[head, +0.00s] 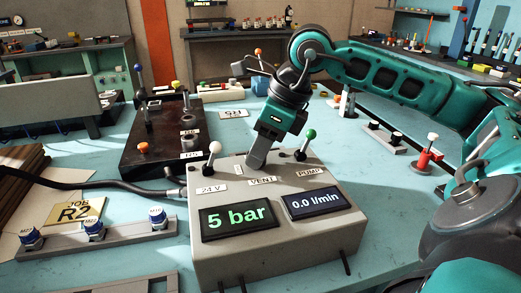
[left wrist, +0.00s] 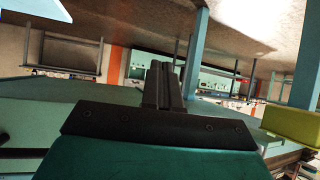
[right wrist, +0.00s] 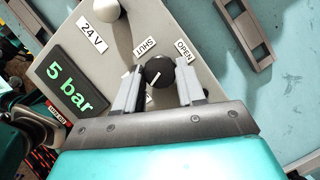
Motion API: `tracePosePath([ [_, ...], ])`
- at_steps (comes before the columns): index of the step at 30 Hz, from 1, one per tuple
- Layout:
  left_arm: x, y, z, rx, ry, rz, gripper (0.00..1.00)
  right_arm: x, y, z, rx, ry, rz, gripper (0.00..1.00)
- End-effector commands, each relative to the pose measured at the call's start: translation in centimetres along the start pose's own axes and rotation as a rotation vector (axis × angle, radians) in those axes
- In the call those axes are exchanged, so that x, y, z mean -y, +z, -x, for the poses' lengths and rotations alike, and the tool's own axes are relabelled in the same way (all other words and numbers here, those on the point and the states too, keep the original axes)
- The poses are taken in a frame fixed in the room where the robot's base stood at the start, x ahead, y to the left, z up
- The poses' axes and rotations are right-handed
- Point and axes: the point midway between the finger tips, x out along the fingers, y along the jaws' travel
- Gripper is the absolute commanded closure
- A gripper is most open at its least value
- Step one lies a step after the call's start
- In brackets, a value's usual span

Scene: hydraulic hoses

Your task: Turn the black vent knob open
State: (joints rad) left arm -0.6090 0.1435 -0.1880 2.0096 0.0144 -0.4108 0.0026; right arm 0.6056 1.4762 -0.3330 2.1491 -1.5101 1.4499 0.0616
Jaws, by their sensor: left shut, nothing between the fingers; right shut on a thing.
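The black vent knob (right wrist: 157,72) sits on the grey control box (head: 185,232), between my right gripper's fingers (right wrist: 157,88). A SHUT label and an OPEN label are on the box beside it. The knob has a short white mark whose exact pointing is hard to tell. In the head view my right gripper (head: 256,160) reaches down behind the VENT label and hides the knob. The box's displays read 5 bar (head: 238,217) and 0.0 l/min (head: 318,200). My left gripper (left wrist: 164,82) is shut and empty in the left wrist view, away from the box.
A white-topped lever (head: 214,148) and a green-topped lever (head: 309,136) flank the right gripper on the box. A dark manifold block (head: 150,158) stands behind, at left. A rail with blue caps (head: 95,230) and a black hose (head: 110,186) lie to the left.

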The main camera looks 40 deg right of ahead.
Motion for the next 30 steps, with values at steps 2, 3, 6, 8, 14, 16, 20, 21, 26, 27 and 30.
tracePosePath([
  [2,-0.02,0.02,-0.02,0.0,0.001,-0.001,1.0,-0.08,0.0,0.04,0.0,-0.025,-0.053,0.91],
  [3,-0.01,0.02,-0.01,0.0,0.001,-0.002,1.0,-0.08,0.01,0.05,0.0,-0.036,-0.081,0.91],
  [6,0.0,0.0,0.02,0.001,0.001,-0.003,1.0,-0.15,0.05,0.06,0.0,-0.06,-0.14,0.91],
  [8,0.01,-0.02,0.03,0.0,0.001,-0.004,1.0,-0.19,0.05,0.05,0.0,-0.071,-0.171,0.91],
  [14,0.02,0.01,0.04,-0.001,0.001,-0.005,1.0,-0.2,0.06,0.07,0.0,-0.102,-0.244,0.91],
  [16,0.03,0.04,0.03,-0.001,0.001,-0.005,1.0,-0.21,0.06,0.07,0.0,-0.108,-0.259,0.91],
  [20,0.04,0.08,0.02,0.0,0.0,-0.005,1.0,-0.22,0.05,0.06,-0.001,-0.115,-0.276,0.91],
  [21,0.05,0.1,0.02,0.0,0.0,-0.005,1.0,-0.22,0.05,0.06,-0.001,-0.116,-0.279,0.91],
  [26,0.07,0.13,0.01,0.0,0.0,-0.005,1.0,-0.21,0.04,0.05,-0.001,-0.117,-0.283,0.91],
  [27,0.07,0.14,0.01,0.0,0.0,-0.005,1.0,-0.21,0.04,0.05,-0.001,-0.117,-0.283,0.91],
  [30,0.08,0.15,0.01,0.001,0.0,-0.005,1.0,-0.21,0.04,0.04,-0.001,-0.117,-0.283,0.91],
])
